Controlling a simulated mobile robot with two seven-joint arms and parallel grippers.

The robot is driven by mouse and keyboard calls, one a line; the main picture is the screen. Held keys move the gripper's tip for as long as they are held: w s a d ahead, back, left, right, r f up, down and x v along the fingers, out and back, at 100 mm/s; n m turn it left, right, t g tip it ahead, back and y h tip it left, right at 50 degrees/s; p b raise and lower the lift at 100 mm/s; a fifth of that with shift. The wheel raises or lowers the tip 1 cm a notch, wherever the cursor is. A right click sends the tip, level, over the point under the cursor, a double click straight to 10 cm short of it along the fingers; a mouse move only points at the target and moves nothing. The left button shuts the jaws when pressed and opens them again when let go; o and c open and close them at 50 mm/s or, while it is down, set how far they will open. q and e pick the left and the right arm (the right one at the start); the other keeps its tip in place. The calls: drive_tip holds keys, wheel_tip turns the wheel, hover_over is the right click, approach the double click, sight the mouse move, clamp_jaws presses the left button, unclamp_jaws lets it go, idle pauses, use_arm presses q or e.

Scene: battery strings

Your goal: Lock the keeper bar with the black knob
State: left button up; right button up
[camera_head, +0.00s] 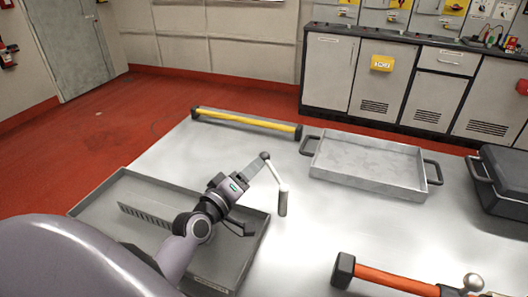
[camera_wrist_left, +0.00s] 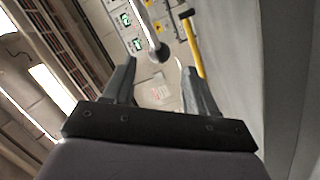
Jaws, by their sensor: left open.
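No contact is visible.
A grey tray (camera_head: 98,190) with a slotted strip lies under my left arm. A yellow bar (camera_head: 247,122) lies at the table's back edge. An empty metal tray (camera_head: 365,165), a black case (camera_head: 500,180) and an orange-handled tool (camera_head: 390,278) lie to the right.

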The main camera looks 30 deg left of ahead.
sight(264, 156)
use_arm(q)
drive_tip(key=shift+w+a, duration=0.1)
drive_tip(key=shift+w, duration=3.4)
clamp_jaws()
